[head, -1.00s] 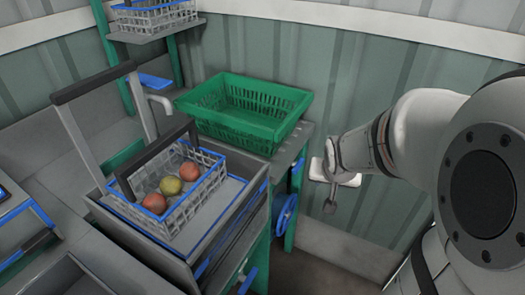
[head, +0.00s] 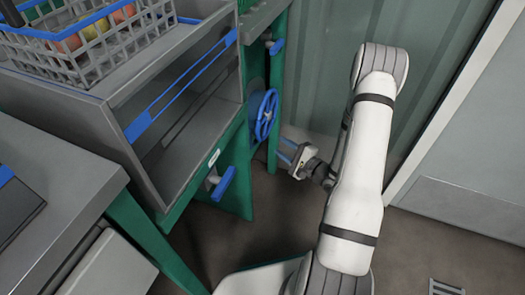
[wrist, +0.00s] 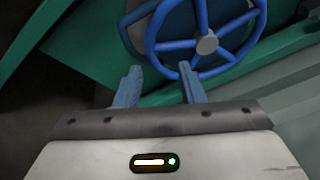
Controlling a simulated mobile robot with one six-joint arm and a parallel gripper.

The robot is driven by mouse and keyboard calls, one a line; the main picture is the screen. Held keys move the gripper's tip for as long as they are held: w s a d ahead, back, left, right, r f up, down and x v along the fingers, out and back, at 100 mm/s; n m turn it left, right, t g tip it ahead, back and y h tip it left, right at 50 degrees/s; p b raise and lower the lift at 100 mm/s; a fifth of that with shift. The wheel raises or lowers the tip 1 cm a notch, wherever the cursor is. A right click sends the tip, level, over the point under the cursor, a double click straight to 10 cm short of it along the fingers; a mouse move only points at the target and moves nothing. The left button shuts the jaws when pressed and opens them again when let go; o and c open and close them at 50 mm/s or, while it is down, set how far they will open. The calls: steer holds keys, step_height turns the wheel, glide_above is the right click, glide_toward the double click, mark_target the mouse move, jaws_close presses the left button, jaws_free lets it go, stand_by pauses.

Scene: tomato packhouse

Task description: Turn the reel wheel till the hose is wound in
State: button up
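The blue reel wheel (head: 266,114) is mounted on the side of the green bench frame in the head view. In the wrist view the wheel (wrist: 163,47) fills the top, with spokes and a grey hub (wrist: 207,43). My gripper (head: 288,150) is just right of and below the wheel in the head view. In the wrist view my gripper (wrist: 157,82) has its two blue fingers apart with nothing between them. The fingertips point at the lower rim; I cannot tell whether they touch it. I cannot make out the hose.
A blue-handled valve (head: 222,182) and another blue handle (head: 275,46) stick out from the bench frame near the wheel. A wire basket (head: 115,50) with tomatoes stands on the bench. The floor (head: 270,215) below the gripper is clear.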

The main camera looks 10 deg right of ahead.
steer(key=w+a+m+b, duration=0.1)
steer(key=w+a+b, duration=0.1)
steer(key=w+a, duration=0.2)
steer(key=shift+w+f+y+b, duration=0.3)
steer(key=shift+w+f+b, duration=0.1)
steer(key=shift+w, duration=0.55)
steer(key=shift+a, duration=0.1)
jaws_close()
